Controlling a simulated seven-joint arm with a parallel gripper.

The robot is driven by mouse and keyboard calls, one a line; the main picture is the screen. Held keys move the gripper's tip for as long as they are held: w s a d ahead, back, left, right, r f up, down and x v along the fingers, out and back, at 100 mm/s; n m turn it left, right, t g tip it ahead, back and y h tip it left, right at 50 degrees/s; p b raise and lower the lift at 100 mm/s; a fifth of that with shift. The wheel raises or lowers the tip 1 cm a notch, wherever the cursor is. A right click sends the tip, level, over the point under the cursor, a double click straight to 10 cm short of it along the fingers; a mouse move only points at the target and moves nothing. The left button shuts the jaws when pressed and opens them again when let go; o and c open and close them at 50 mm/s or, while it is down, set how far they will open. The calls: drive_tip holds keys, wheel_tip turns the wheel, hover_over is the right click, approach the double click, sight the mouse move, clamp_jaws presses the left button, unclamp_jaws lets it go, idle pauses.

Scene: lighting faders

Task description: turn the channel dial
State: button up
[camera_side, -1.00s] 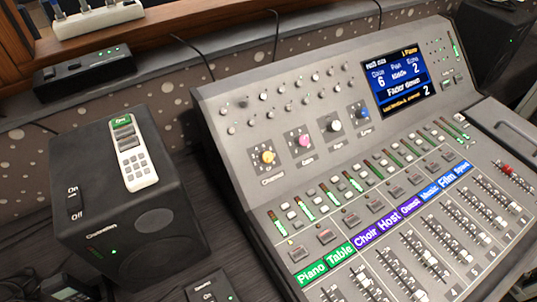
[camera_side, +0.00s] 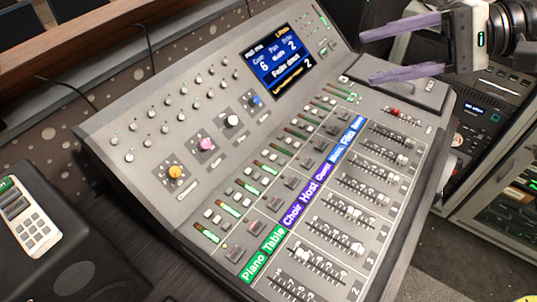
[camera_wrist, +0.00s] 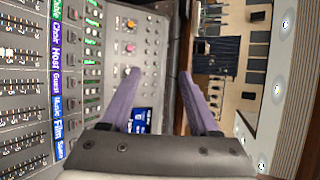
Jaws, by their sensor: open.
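The channel dial is taken to be the orange-yellow knob (camera_side: 175,172) at the lower left of a row of coloured dials on the grey mixing console (camera_side: 130,200). A small orange knob (camera_wrist: 131,24) also shows near the top of the wrist view. A pink dial (camera_side: 206,144), a white dial (camera_side: 232,121) and a blue dial (camera_side: 256,100) continue the row up and right. My gripper (camera_side: 368,57) is at the upper right, with two purple fingers spread and empty, well apart from the orange dial. In the wrist view the open fingers (camera_wrist: 160,74) point toward the console's far edge.
Fader strips with coloured labels (camera_side: 302,203) fill the console's front. A dark box with a white remote (camera_side: 28,218) stands at the left. A rack (camera_side: 480,120) stands at the right. A wooden ledge (camera_side: 90,45) runs behind.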

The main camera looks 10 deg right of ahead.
drive_tip(key=w+a+f+m+y, duration=0.2)
drive_tip(key=w+a+f, duration=0.25)
drive_tip(key=a, duration=0.25)
drive_tip(key=m+g, duration=0.2)
drive_tip(key=g, duration=0.1)
approach(178, 171)
drive_tip(key=x, duration=0.9)
drive_tip(key=shift+a, duration=0.1)
drive_tip(key=shift+c, duration=0.2)
clamp_jaws()
